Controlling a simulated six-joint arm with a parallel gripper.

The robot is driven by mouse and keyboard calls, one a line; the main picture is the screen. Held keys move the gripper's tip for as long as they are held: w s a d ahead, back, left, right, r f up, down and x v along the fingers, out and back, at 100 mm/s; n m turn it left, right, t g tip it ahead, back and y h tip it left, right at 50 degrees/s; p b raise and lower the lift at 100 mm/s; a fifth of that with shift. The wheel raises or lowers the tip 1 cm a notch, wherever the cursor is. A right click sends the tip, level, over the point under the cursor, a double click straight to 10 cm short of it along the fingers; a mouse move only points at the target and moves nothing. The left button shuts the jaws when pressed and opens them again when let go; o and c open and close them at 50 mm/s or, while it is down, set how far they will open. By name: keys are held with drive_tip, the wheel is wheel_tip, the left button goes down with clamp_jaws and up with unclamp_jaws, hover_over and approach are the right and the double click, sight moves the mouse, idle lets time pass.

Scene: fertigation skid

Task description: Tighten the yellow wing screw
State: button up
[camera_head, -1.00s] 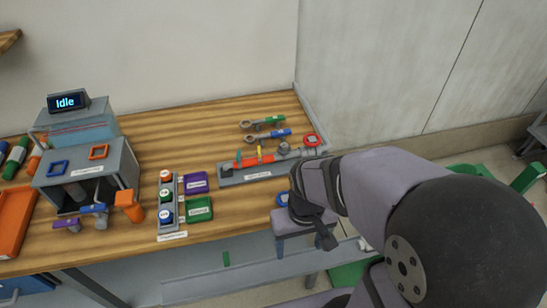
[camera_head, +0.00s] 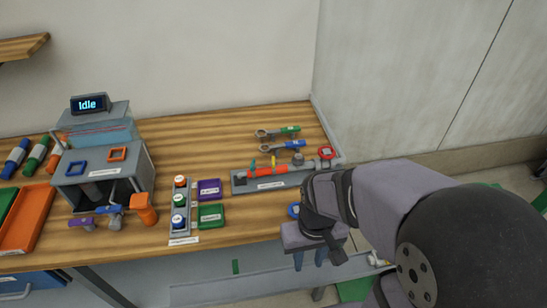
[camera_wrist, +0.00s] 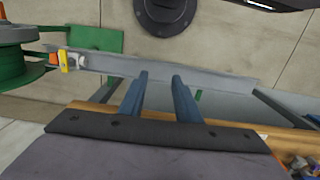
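The yellow wing screw (camera_head: 273,161) stands up on the red pipe (camera_head: 266,171) of a grey fixture (camera_head: 240,185) at the right end of the bench. It is small in the head view; how tight it sits I cannot tell. A green upright piece (camera_head: 253,164) is just left of it. My gripper (camera_head: 311,261) hangs fingers down off the bench's front edge, to the right of and nearer than the screw, clear of it. In the wrist view its two blue fingers (camera_wrist: 155,92) are apart with nothing between them. The wing screw does not show there.
A red ring-shaped handwheel (camera_head: 326,153) is at the fixture's right end. A green wrench (camera_head: 278,132) and a blue wrench (camera_head: 283,146) lie behind. Purple (camera_head: 209,189) and green (camera_head: 211,216) trays, a button panel (camera_head: 180,228) and a grey machine (camera_head: 130,184) stand left.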

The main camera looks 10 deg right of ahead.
drive_tip(key=shift+n+t+h, duration=0.3)
drive_tip(key=shift+n+t, duration=0.2)
drive_tip(key=shift+n, duration=0.1)
drive_tip(key=w+a+p, duration=0.1)
drive_tip(key=w, duration=1)
drive_tip(key=w+a+p, duration=0.1)
drive_tip(key=w, duration=0.4)
drive_tip(key=shift+w+a+p, duration=0.3)
drive_tip(key=shift+w+p, duration=0.05)
drive_tip(key=w+r+t, duration=0.1)
drive_tip(key=w+r, duration=0.1)
drive_tip(key=w, duration=0.3)
drive_tip(key=m+t, duration=0.3)
approach(274, 160)
drive_tip(key=shift+w+a+f, duration=0.15)
drive_tip(key=shift+w+f, duration=0.15)
drive_tip(key=shift+f, duration=0.15)
drive_tip(key=shift+p+x, duration=1.15)
drive_tip(key=shift+x, duration=2.5)
